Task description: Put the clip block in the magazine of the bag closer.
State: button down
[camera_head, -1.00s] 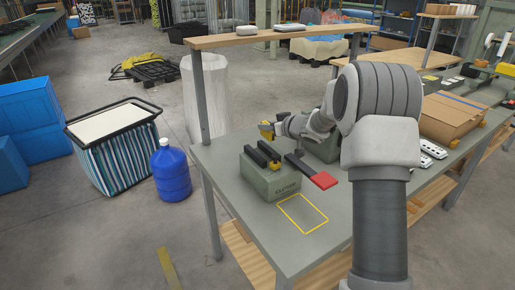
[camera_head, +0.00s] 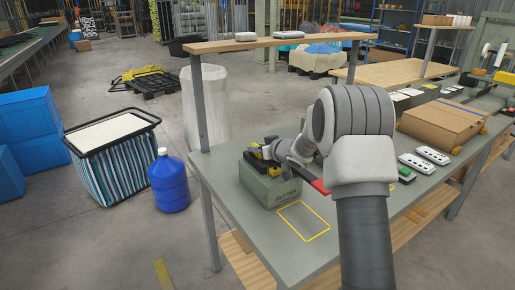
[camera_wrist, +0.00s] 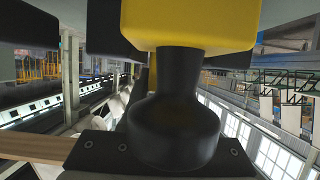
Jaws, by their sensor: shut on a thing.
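The bag closer (camera_head: 270,188) is a grey-green block on the bench with black rails on top and a red-ended lever (camera_head: 320,186), partly hidden by my arm. My gripper (camera_head: 264,150) is over its top, shut on a small yellow piece, which I take as the clip block. In the wrist view this yellow block (camera_wrist: 190,22) fills the top middle between dark finger parts. A black knob-like part below it blocks much of that view. I cannot tell whether the clip block touches the magazine or sits in it.
A yellow outlined rectangle (camera_head: 303,220) lies empty on the bench in front. A wooden shelf (camera_head: 275,40) on posts spans the back. A cardboard box (camera_head: 442,121) and white power strips (camera_head: 416,163) are to the right. A blue water jug (camera_head: 169,183) and striped basket (camera_head: 118,165) stand on the floor left.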

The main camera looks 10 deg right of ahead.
jog(key=c, duration=0.7)
grip_release()
jog(key=shift+o, duration=0.2)
